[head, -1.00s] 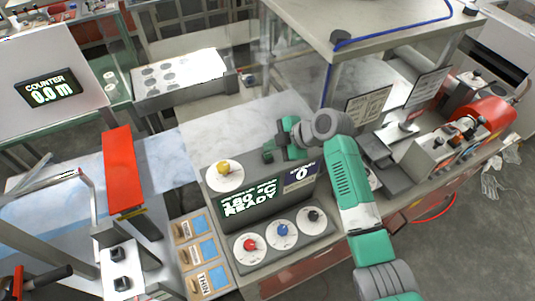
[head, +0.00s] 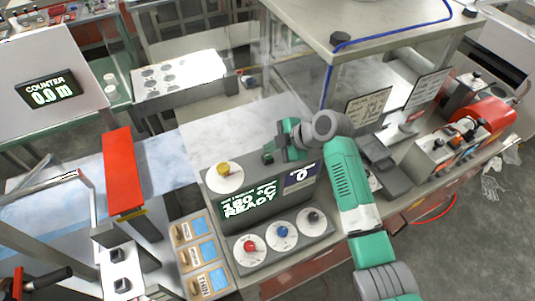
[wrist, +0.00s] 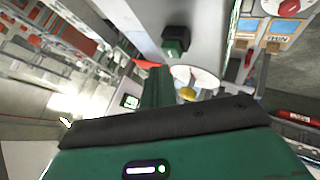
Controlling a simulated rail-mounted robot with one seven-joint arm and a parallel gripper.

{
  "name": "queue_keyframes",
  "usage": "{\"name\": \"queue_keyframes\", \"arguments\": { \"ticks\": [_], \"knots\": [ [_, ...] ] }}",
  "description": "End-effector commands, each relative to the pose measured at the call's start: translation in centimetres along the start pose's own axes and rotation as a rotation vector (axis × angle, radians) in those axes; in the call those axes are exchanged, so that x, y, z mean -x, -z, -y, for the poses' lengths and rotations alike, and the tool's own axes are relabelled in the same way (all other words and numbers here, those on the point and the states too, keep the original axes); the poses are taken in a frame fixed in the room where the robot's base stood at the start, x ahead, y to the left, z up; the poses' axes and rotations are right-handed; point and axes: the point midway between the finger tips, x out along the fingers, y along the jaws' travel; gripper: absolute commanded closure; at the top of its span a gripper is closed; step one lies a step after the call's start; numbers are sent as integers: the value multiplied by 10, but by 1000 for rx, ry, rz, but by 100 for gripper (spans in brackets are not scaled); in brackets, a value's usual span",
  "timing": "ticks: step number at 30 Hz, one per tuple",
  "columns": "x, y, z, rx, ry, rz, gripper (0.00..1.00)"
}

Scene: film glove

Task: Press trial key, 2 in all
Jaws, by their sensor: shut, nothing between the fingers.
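The control panel (head: 212,212) stands on the counter with a lit screen (head: 250,200) reading 180 °C READY and a small display (head: 300,174) showing 0. A yellow key (head: 223,169) on a white disc sits at its upper left. A red key (head: 250,246), a blue key (head: 282,231) and a black key (head: 313,217) line its front. I cannot read which is the trial key. My gripper (head: 269,156) is shut and empty, above the panel's back right, apart from the keys.
Trays with labelled cards (head: 196,252) lie left of the panel. A red bar (head: 122,172) stands further left. A glass-sided shelf (head: 375,30) rises behind my arm. A machine with red parts (head: 470,128) is at the right. The pale counter behind the panel is clear.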

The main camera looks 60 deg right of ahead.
Motion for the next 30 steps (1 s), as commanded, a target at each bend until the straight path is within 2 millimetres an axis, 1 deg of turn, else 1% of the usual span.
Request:
{"name": "queue_keyframes", "arguments": {
  "ticks": [19, 30],
  "knots": [
    [0, 0, 0, 0, 0, 0, 100],
    [-7, -5, 5, 0, -1, 0, 100]
  ]
}}
